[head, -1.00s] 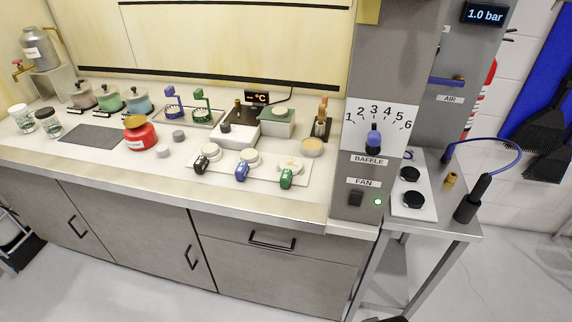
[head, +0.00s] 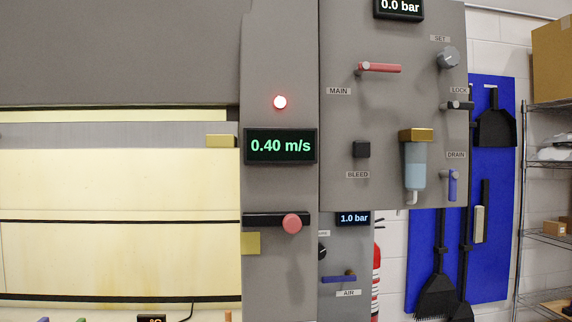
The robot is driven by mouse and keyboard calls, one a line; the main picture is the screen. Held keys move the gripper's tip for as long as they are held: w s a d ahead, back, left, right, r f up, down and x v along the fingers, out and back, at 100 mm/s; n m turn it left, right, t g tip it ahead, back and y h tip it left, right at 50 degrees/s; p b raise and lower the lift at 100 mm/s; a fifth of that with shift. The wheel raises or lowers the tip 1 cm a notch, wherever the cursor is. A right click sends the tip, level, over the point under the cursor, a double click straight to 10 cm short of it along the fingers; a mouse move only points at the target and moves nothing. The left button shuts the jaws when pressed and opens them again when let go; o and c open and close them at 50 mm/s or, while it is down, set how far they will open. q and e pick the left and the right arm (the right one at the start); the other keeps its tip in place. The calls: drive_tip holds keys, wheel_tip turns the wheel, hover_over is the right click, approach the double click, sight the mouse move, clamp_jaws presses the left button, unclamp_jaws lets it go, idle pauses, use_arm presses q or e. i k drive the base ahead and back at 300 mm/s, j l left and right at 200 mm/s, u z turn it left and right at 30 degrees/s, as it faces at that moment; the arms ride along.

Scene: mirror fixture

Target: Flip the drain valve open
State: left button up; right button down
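The drain valve (head: 453,186) is a small blue lever under the DRAIN label (head: 456,155), at the lower right of the upper grey panel (head: 350,130). Its handle hangs straight down from a small grey pivot. Left of it hangs a filter bowl (head: 414,165) with a gold top and a pale blue body. Neither of my grippers shows in the head view.
The same panel carries a red MAIN lever (head: 380,68), a black BLEED knob (head: 362,149), a SET knob (head: 447,57) and a LOCK lever (head: 458,105). Below, a blue AIR lever (head: 339,279) lies level. Brushes hang on a blue board (head: 490,250) behind.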

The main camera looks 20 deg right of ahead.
sight(452, 174)
drive_tip(key=k+j+z, duration=0.1)
drive_tip(key=z, duration=1.35)
drive_tip(key=k+l, duration=0.05)
drive_tip(key=l, duration=0.05)
